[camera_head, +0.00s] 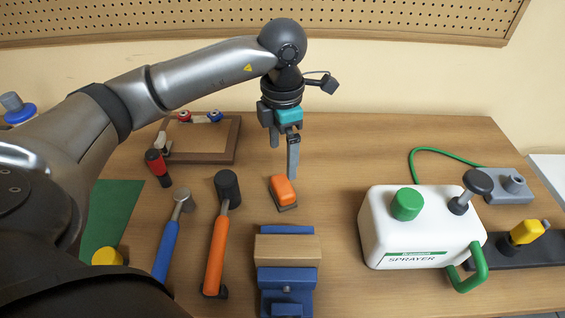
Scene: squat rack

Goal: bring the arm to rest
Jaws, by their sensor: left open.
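My left arm (205,75) comes in from the left and reaches over the back middle of the workbench. My left gripper (283,160) points down, with its two fingers apart. It is open and nothing shows between the fingers. It hangs above the bench, just behind an orange-topped block (283,191) with a dark base. Whether its fingertips touch anything cannot be told from this view. My right gripper is not in view.
A blue vise (286,277) holding a wood block, an orange-handled mallet (217,250) and a blue-handled hammer (167,250) lie in front. A wooden frame (235,140) lies back left. A white sprayer (420,228) stands right. Bare bench lies right of the gripper.

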